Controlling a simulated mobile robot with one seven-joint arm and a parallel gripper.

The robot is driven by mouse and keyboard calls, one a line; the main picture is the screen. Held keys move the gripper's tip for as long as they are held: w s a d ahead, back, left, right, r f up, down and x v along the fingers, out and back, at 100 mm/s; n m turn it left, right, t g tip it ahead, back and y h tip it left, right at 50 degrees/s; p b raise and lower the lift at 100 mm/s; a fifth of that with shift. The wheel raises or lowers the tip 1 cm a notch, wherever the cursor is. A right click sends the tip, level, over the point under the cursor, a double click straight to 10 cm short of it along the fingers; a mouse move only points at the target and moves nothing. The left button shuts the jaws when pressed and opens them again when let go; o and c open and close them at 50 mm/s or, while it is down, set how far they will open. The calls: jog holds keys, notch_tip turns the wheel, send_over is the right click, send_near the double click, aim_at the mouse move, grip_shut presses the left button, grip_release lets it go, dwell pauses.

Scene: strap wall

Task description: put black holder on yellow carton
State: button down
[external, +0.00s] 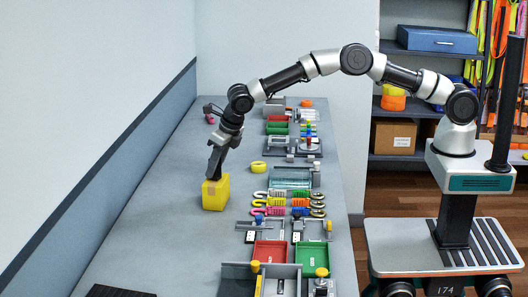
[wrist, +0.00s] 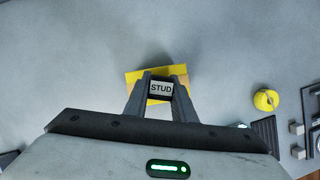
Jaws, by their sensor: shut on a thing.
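The yellow carton (external: 216,197) stands on the grey bench, left of the rows of parts. In the wrist view the yellow carton (wrist: 134,76) shows behind and beside my fingertips. My gripper (external: 214,172) points down right at the carton's top. In the wrist view my gripper (wrist: 160,88) is shut on the black holder (wrist: 161,88), whose face between the fingers carries a pale label reading STUD. The fingers hide most of the holder. I cannot tell whether its underside touches the carton.
The bench left of the carton is clear up to the wall.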

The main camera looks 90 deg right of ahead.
jog(key=shift+r, duration=0.1)
jog(key=c, duration=1.5)
grip_release()
jog(key=shift+f, duration=0.2)
